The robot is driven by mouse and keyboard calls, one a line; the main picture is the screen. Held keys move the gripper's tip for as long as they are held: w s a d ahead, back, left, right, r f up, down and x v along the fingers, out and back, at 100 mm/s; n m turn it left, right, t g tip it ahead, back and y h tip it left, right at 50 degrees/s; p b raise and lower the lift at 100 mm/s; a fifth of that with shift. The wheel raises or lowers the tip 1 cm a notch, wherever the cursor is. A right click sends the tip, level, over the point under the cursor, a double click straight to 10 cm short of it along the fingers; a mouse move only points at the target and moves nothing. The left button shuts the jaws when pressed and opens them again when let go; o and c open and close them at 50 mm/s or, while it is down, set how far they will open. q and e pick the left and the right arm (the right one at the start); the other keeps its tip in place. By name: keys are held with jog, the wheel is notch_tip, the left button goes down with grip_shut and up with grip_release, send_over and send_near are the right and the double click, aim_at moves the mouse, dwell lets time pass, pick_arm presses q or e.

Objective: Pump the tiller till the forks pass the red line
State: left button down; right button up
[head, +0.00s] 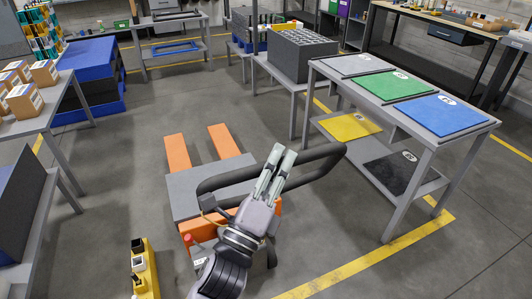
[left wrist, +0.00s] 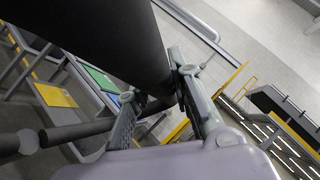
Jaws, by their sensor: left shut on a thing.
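The orange pallet jack stands on the grey floor in the middle of the head view, with its two orange forks (head: 178,153) pointing away from me. Its tiller (head: 318,160) is a black loop handle, tilted over toward the right. My left gripper (head: 277,170) is shut on the tiller's bar. In the left wrist view the black tiller bar (left wrist: 110,40) runs between the fingers of my left gripper (left wrist: 155,90). I cannot make out a red line in either view. My right gripper is not in view.
A grey rack (head: 398,157) with coloured mats stands close on the right. A table (head: 45,115) with cardboard boxes (head: 25,103) is at the left, with blue-edged stacks (head: 88,85) behind. A yellow holder (head: 146,268) is at lower left. Floor beyond the forks is clear.

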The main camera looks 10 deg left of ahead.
pick_arm(q)
jog(key=shift+s+d+f, duration=0.2)
jog(key=shift+d+f, duration=0.15)
jog(key=shift+f, duration=0.4)
jog(key=shift+s, duration=0.15)
jog(key=c, duration=1.8)
grip_release()
jog(key=o, duration=0.4)
jog(key=shift+s+d+r, duration=0.15)
jog(key=shift+s+r, duration=0.1)
jog(key=shift+r, duration=0.1)
jog(key=shift+w, duration=0.1)
jog(key=v, duration=1.2)
